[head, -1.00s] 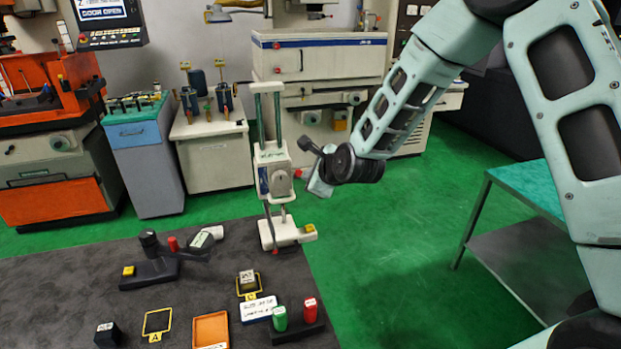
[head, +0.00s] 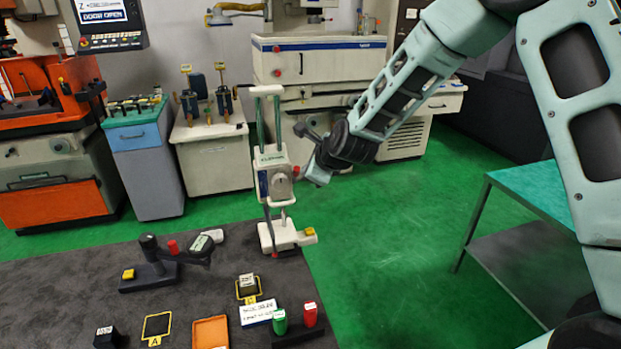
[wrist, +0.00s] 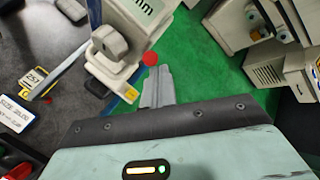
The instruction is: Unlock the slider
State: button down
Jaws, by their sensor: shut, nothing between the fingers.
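A white height gauge stands at the far right corner of the dark table, with its slider (head: 273,181) on two upright columns. The slider has a grey dial knob on its front; this grey knob (wrist: 108,40) shows large in the wrist view. A small red knob (head: 296,170) sticks out from the slider's right side, and it also shows in the wrist view (wrist: 151,58). My gripper (head: 316,178) is shut and empty, just right of the red knob. In the wrist view its fingertips (wrist: 157,75) lie close by the red knob; I cannot tell whether they touch.
The gauge's white base (head: 284,238) sits on the dark table (head: 60,280). A black stand (head: 155,265), an orange tray (head: 210,332) and a green and a red piece lie nearer. Machines line the back.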

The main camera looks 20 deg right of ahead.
jog(key=shift+w+a+r, duration=0.1)
jog(key=shift+w+r, duration=0.25)
jog(key=shift+w, duration=0.1)
jog(key=shift+r, duration=0.1)
dwell(0.5)
